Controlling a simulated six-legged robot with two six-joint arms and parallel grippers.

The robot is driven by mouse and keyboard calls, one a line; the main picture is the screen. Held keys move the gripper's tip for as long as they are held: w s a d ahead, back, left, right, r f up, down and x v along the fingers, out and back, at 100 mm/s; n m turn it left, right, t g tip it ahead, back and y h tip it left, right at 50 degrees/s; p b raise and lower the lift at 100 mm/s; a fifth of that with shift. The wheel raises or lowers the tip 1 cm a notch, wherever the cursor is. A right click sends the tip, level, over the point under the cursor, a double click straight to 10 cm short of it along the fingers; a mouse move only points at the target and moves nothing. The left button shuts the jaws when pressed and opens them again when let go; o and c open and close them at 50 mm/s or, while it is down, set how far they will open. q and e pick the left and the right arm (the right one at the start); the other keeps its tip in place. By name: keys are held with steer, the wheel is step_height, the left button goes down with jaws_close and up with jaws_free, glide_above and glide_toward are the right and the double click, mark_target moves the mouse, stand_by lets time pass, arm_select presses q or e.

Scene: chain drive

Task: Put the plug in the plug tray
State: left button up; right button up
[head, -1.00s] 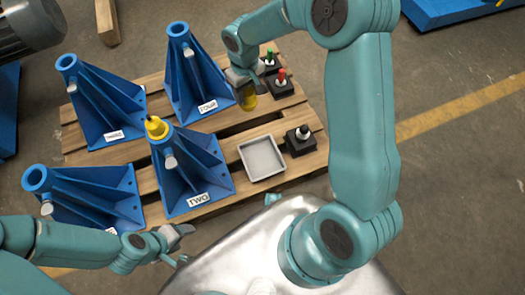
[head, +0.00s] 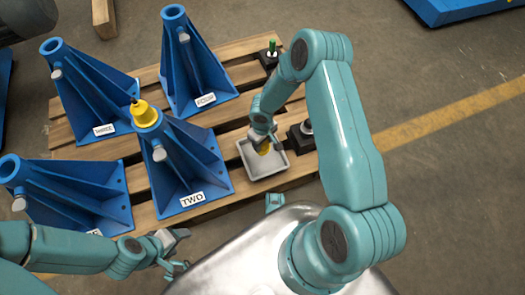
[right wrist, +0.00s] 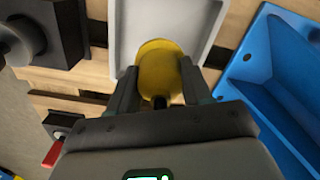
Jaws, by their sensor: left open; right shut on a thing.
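The yellow plug (head: 264,148) is between the fingers of my right gripper (head: 262,137), which is shut on it. It also shows in the right wrist view (right wrist: 158,70), with a dark tip towards the camera. The light grey square plug tray (head: 262,177) lies on the pallet, and the plug is over or inside it; I cannot tell whether it touches the floor. The tray also shows in the right wrist view (right wrist: 128,25). My left gripper (head: 180,252) is open and empty near the silver surface at the front.
Blue stands fill the pallet's left; stand TWO (head: 185,165) carries another yellow piece (head: 145,113). A black block (head: 300,138) stands close right of the tray. A green-topped block (head: 270,56) is further back. A red-topped piece (right wrist: 52,152) shows in the right wrist view.

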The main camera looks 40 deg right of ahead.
step_height(320, 180, down, 6)
steer(key=shift+r+b, duration=0.1)
steer(key=shift+b, duration=0.8)
steer(key=shift+r, duration=0.1)
